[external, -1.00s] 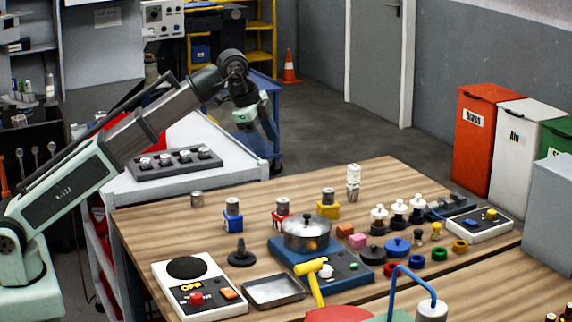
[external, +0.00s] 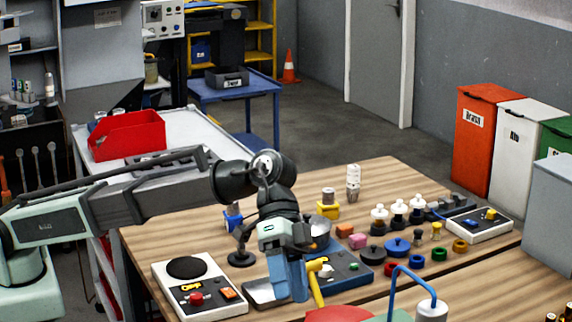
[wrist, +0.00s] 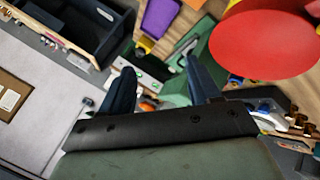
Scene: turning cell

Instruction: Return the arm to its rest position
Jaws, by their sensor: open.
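My gripper (external: 290,292) hangs low over the front of the wooden table, pointing down, in front of the blue hot plate (external: 345,270). In the external view its blue fingers overlap closely. In the wrist view my gripper (wrist: 163,82) has its two dark fingers wide apart with nothing held between them. My forearm reaches almost level from the left. The metal pot (external: 324,229) on the hot plate is mostly hidden behind my wrist, as is part of the metal tray (external: 258,293).
A white control box (external: 200,285) with a black disc stands left of my gripper. A yellow hammer (external: 316,282) is close on the right. The red bin (external: 127,136) sits on the cart behind my arm.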

